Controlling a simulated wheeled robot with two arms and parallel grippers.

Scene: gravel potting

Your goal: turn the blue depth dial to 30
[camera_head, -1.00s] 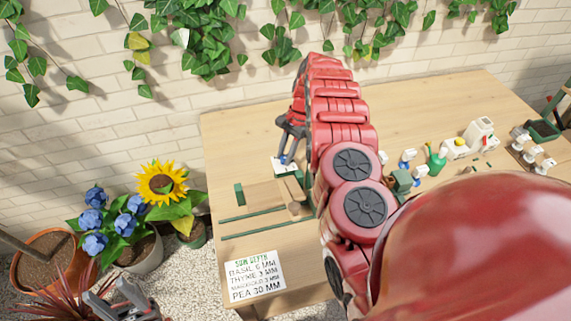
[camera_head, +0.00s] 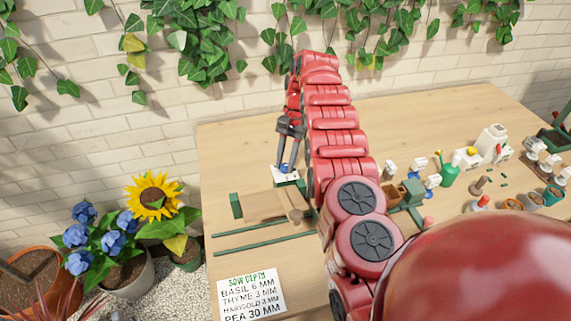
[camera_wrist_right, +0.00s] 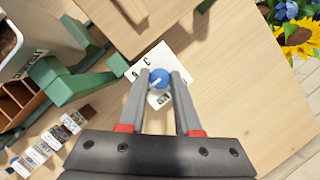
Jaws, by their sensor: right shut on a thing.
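The blue depth dial (camera_wrist_right: 159,77) sits on a white plate (camera_wrist_right: 174,60) with dark markings, of which only a "C" and part of other marks show. My right gripper (camera_wrist_right: 160,78) is shut on the dial, one finger on each side, in the right wrist view. A pale pointer line shows on the dial; the number it points at cannot be read. In the head view the right gripper (camera_head: 287,168) reaches down to the white plate (camera_head: 285,175), and the dial is mostly hidden between its fingers. My left gripper is not in view.
A white card (camera_head: 251,294) lists sow depths, with pea at 30 mm. Green rails (camera_head: 262,241) lie in front of the dial. A green bottle (camera_head: 447,172) and small pots stand to the right. The table's back left is clear.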

